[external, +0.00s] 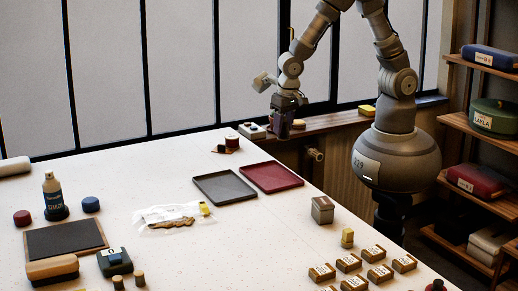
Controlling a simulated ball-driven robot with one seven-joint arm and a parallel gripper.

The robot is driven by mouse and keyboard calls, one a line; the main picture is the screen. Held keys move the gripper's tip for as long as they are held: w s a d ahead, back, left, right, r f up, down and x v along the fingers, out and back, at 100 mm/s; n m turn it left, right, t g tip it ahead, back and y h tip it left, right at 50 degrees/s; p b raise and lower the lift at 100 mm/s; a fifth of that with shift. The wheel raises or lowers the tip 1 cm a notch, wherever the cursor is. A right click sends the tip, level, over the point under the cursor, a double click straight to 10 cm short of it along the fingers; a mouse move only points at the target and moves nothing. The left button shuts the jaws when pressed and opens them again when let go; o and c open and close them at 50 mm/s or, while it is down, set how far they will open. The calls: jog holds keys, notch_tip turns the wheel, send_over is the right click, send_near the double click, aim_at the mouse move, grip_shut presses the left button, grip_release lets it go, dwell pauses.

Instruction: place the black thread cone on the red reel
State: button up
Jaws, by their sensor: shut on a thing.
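My gripper (285,113) points down beyond the far right edge of the white table, in front of the window sill. It is shut on a small dark thing (282,129) that looks like the black thread cone; the fingers hide much of it. Another red round thing (22,217) lies at the table's left side.
A grey tray (224,202) and a dark red tray (272,189) lie near the right edge. A grey box (322,210) and several labelled blocks stand nearer. A spray bottle (53,188) stands at left. The table between the red reel and the bottle is mostly clear.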

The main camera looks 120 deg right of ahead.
jog(key=s+d+r+m+p, duration=0.1)
jog(key=s+d+m, duration=0.25)
jog(key=d, duration=0.65)
jog(key=b, duration=0.1)
send_over(231, 136)
jog(key=shift+a+f+n, duration=0.15)
jog(key=shift+f+n, duration=0.1)
jog(key=shift+f, duration=0.45)
notch_tip(231, 136, down, 4)
jog(key=shift+r+b, duration=0.2)
jog(key=shift+b, duration=0.55)
jog(key=shift+r, duration=0.15)
jog(key=o, duration=1)
jog(key=shift+f, duration=0.2)
jog(key=shift+o, duration=0.2)
